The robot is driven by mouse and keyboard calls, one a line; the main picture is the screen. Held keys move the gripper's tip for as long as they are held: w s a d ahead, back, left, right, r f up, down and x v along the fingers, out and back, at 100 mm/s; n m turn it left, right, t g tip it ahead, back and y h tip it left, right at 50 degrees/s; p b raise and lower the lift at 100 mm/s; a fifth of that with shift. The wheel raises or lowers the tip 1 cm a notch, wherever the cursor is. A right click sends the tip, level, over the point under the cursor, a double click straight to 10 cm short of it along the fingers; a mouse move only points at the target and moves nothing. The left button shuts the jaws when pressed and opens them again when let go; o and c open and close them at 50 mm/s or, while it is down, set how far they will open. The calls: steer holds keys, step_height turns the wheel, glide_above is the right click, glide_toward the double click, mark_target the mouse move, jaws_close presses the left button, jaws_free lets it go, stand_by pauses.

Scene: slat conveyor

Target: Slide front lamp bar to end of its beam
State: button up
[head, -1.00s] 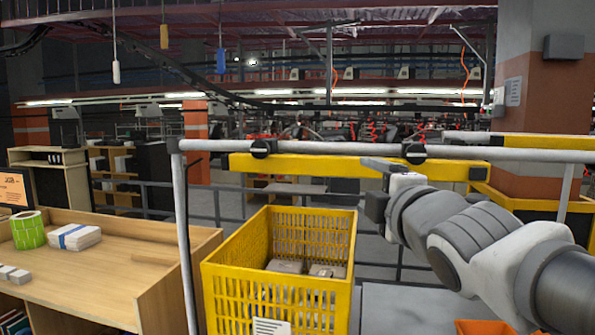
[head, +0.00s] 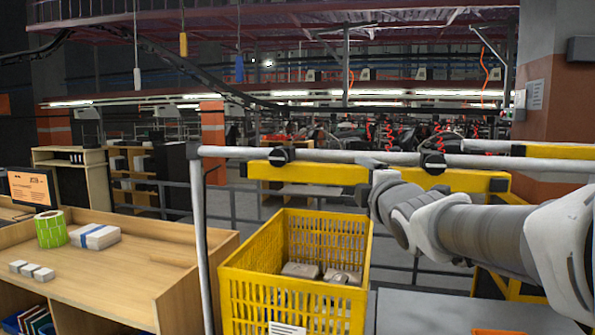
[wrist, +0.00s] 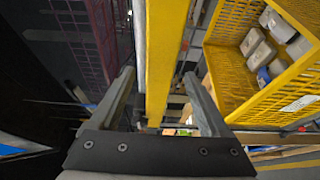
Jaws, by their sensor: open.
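The front lamp bar (head: 330,173) is a long yellow bar hung under a grey tube beam (head: 235,152) by two black round clamps (head: 292,155). My gripper shows in the head view in front of the bar's middle, its fingers hidden by my wrist. In the wrist view my gripper (wrist: 158,75) is open, with one grey finger on each side of the yellow bar (wrist: 160,50). Gaps show on both sides, so neither finger appears to press on it. The pale beam (wrist: 139,45) runs alongside the bar, to its left.
A yellow crate (head: 245,285) with grey packages stands below the bar. A wooden desk (head: 130,262) with a green roll (head: 50,229) is at left. A grey post (head: 201,230) holds the beam's left end. Another yellow beam (head: 560,151) is at right, by a pillar.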

mark_target(357, 177)
steer(key=shift+w+a+p, duration=0.2)
steer(key=shift+w+p, duration=0.5)
steer(key=shift+w, duration=2.2)
jaws_close()
